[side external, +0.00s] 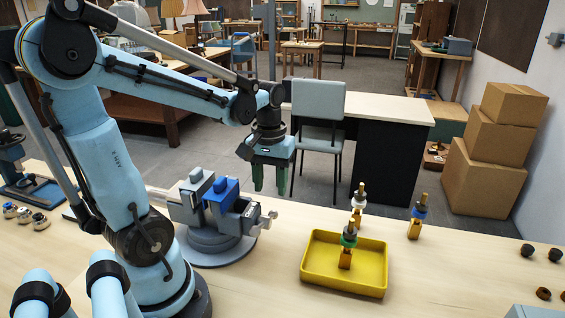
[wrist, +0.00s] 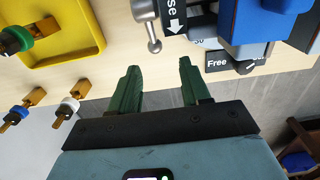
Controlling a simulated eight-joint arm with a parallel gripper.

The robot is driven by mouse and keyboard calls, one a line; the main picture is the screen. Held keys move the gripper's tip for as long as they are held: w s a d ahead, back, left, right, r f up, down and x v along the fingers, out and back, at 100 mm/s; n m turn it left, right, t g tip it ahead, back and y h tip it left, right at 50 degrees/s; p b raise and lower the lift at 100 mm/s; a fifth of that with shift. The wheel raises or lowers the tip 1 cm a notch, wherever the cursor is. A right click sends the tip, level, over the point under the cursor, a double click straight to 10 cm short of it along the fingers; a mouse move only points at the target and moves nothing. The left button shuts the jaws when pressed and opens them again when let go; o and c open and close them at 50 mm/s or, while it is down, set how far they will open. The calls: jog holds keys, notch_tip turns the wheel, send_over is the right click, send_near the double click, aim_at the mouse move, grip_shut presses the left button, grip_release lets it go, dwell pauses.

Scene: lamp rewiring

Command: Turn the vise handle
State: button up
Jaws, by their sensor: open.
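The grey vise (side external: 212,238) stands on a round base on the bench, with a blue block (side external: 222,192) between its jaws. Its handle (side external: 268,218) is a light grey bar with ball ends on the vise's right side. In the wrist view the handle (wrist: 153,32) hangs from the screw end at the top, ahead of my fingertips and slightly left of the gap's middle. My gripper (side external: 270,192) has green fingers pointing down, above and behind the handle and apart from it. In the wrist view my gripper (wrist: 158,72) is open with nothing between the fingers.
A yellow tray (side external: 318,278) right of the vise holds a brass lamp part with a green ring (side external: 348,240). Similar parts with a white ring (side external: 358,203) and a blue ring (side external: 419,212) stand behind it. Dark knobs (side external: 555,255) lie far right. The front bench is clear.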

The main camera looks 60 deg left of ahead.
jog(key=shift+r, duration=0.25)
jog(key=shift+s+d+r, duration=0.1)
jog(key=s+d+r+n, duration=0.1)
jog(key=s+d+r, duration=0.3)
jog(key=r, duration=0.1)
jog(key=n+t, duration=0.1)
jog(key=n, duration=0.1)
send_near(254, 227)
jog(key=shift+h, duration=0.3)
jog(key=shift+w+f, duration=0.2)
jog(key=shift+f, duration=1.65)
jog(key=shift+w+f, duration=0.15)
jog(key=shift+f, duration=1.7)
jog(key=shift+w+f, duration=0.2)
jog(key=shift+f, duration=1.7)
grip_shut()
